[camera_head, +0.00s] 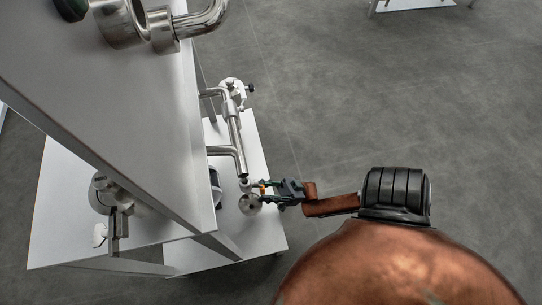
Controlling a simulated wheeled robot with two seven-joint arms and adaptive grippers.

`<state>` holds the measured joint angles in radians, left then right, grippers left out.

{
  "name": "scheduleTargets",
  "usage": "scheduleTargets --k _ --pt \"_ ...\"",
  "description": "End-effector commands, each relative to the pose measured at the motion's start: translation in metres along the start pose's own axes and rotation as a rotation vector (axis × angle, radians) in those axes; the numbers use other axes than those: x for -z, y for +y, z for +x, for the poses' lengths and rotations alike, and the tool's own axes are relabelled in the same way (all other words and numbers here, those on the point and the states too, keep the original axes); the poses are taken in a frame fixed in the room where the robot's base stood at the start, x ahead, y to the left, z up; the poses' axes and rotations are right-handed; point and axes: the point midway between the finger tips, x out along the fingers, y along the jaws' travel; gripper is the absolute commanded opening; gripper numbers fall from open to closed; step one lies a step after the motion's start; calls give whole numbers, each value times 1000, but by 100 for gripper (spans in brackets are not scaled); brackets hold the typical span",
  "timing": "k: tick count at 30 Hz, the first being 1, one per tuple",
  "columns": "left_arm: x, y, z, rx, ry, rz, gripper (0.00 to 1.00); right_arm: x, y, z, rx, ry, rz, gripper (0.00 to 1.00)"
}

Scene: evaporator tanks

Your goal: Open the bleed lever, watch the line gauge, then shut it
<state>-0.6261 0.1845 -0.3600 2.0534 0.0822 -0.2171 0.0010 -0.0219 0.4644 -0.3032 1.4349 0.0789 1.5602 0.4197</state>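A steel pipe assembly (234,130) stands on the side of the grey unit, with a small fitting (245,184) at its lower end. A small orange piece (262,187) shows by that fitting; it may be the bleed lever, but it is too small to be sure. My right gripper (262,192) points left at this fitting, its two dark fingers apart on either side of the orange piece. I cannot tell whether they touch it. A round metal disc (250,205) lies just below the fingers. No readable gauge face shows. My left gripper is not in view.
A large grey panel (110,100) fills the left, with steel pipework (185,25) at its top. A valve with a white knob (108,205) sits at lower left. A pale lower shelf (262,235) lies under the gripper. Open grey floor (400,100) is at right.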

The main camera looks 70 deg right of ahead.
Motion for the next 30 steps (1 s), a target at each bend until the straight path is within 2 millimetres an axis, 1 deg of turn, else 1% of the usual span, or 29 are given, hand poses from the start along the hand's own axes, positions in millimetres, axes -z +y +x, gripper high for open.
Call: scheduleTargets --k 5,12,15,21,30 --pt "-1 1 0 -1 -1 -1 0 -1 1 -30 -3 -6 0 29" --pt "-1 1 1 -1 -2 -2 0 -2 0 -79 -3 -5 0 29" --pt "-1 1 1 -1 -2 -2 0 -1 0 -94 -2 -4 0 29" --pt "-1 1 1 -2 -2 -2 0 0 0 -111 -2 -3 0 29" --pt "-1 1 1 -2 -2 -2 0 0 0 -115 -1 -1 0 29"
